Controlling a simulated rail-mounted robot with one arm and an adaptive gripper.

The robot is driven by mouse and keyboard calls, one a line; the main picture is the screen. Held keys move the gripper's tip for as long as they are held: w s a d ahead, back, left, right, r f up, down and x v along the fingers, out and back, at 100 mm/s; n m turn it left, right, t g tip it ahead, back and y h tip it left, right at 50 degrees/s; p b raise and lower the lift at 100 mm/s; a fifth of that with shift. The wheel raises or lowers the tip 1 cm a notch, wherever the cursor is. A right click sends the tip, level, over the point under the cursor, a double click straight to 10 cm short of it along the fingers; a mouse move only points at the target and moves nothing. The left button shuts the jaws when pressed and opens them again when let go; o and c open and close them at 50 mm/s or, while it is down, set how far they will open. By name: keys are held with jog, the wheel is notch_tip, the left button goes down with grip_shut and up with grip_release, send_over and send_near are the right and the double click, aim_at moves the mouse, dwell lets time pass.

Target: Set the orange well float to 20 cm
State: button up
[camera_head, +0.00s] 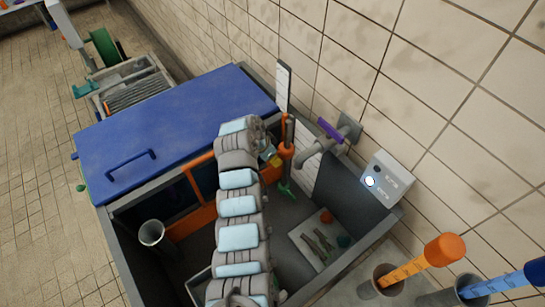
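An orange collar-like float (287,150) sits on an upright grey rod at the wall side of the open basin. A white marked scale strip (283,87) stands behind the rod; its figures are too small to read. My arm reaches up from the bottom of the view, and my gripper (273,157) is at its far end, just left of the orange float. Whether they touch, and the state of the fingers, cannot be told. At the lower right, an orange-topped graduated stick (443,250) leans in a grey cup.
A blue lid (178,127) covers the basin's left part. A grey tap (322,148) and a grey box with a lit button (386,180) are on the tiled wall, right of the rod. A blue-topped stick (505,283) stands lower right. A white board (318,243) lies in the basin.

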jog(key=shift+f, duration=0.1)
grip_shut()
dwell(0.4)
notch_tip(320, 180, down, 13)
jog(key=b, duration=0.7)
jog(key=shift+b, duration=0.4)
